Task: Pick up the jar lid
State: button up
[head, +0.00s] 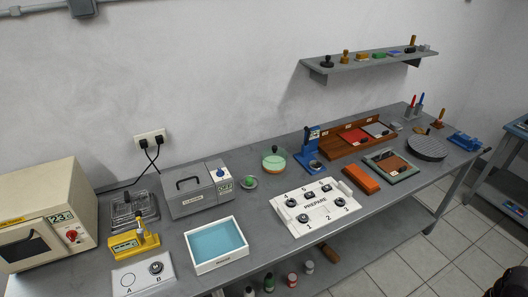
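No jar lid can be told for certain at this size. A small round green piece with a dark knob (248,182) lies on the grey bench, right of the grey lidded box, and may be a lid. A larger pale green round object (273,163), perhaps a jar or dish, stands just behind it to the right, apart from it. My gripper is not in view.
The grey box (199,188) stands left of the green pieces. A white PREPARE board (314,208) with numbered spots lies in front right. A blue stand (308,150) is to the right. A white-rimmed tray (245,261) is in front. Bare bench (263,204) lies between.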

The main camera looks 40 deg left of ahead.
aim_at(274, 154)
jog(key=u, duration=0.5)
jog(key=i, duration=0.55)
jog(key=u, duration=0.75)
jog(key=i, duration=0.8)
jog(key=u, duration=0.4)
